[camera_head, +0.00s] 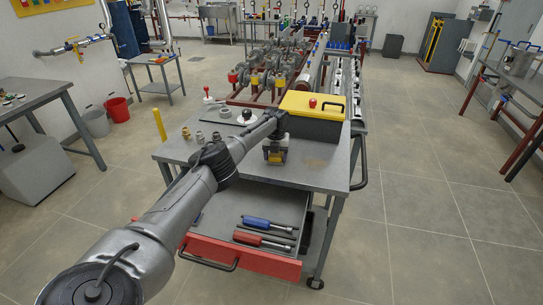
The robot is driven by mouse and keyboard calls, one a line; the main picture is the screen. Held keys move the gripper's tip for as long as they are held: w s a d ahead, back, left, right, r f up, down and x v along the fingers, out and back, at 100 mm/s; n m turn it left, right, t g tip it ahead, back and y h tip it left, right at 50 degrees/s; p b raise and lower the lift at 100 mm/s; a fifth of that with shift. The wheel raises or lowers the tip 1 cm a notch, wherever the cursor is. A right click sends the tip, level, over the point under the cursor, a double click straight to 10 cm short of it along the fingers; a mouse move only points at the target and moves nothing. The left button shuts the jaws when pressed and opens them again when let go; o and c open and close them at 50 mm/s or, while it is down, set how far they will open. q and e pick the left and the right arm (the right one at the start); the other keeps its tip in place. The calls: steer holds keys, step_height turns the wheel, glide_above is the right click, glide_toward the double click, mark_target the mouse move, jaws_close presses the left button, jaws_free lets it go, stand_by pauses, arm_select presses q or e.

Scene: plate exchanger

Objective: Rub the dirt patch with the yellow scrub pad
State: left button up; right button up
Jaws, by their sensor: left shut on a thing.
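My left arm reaches in from the lower left over the grey cart top (205,153). My left gripper (275,152) points down above the cart top and is shut on the yellow scrub pad (276,159). Only a small yellow part of the pad shows below the fingers. It is at or just above the surface; I cannot tell if it touches. A faint brownish dirt patch (317,163) lies on the cart top, just right of the pad. My right gripper is not in view.
A yellow and black toolbox (313,107) stands at the cart's back right. Small fittings (199,136) sit at the left. Below, an open red-fronted drawer (240,258) holds a blue-handled tool (257,222) and a red-handled tool (249,239). The cart top's right front is clear.

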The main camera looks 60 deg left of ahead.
mark_target(290, 164)
arm_select(q)
steer(key=shift+w+d+f+b, duration=0.1)
steer(key=shift+w+d+b, duration=0.15)
steer(key=shift+w+d, duration=0.35)
steer(key=shift+w+d+b, duration=0.25)
steer(key=shift+w+d, duration=0.15)
steer(key=shift+w, duration=0.3)
steer(key=shift+w+d+b, duration=0.6)
steer(key=shift+w+d, duration=0.35)
steer(key=shift+w, duration=0.15)
steer(key=shift+w+d+b, duration=0.85)
steer(key=shift+w+b, duration=0.15)
steer(key=shift+w+d+b, duration=0.4)
steer(key=shift+w+b, duration=0.05)
steer(key=shift+b, duration=0.05)
steer(key=shift+s+a+r+p, duration=0.25)
steer(key=shift+s+a+p, duration=0.35)
steer(key=shift+p, duration=0.65)
steer(key=shift+s+a+f+p, duration=0.15)
steer(key=shift+s+a+p, duration=0.5)
steer(key=shift+s, duration=0.1)
steer(key=shift+s+a, duration=0.1)
steer(key=shift+s, duration=0.1)
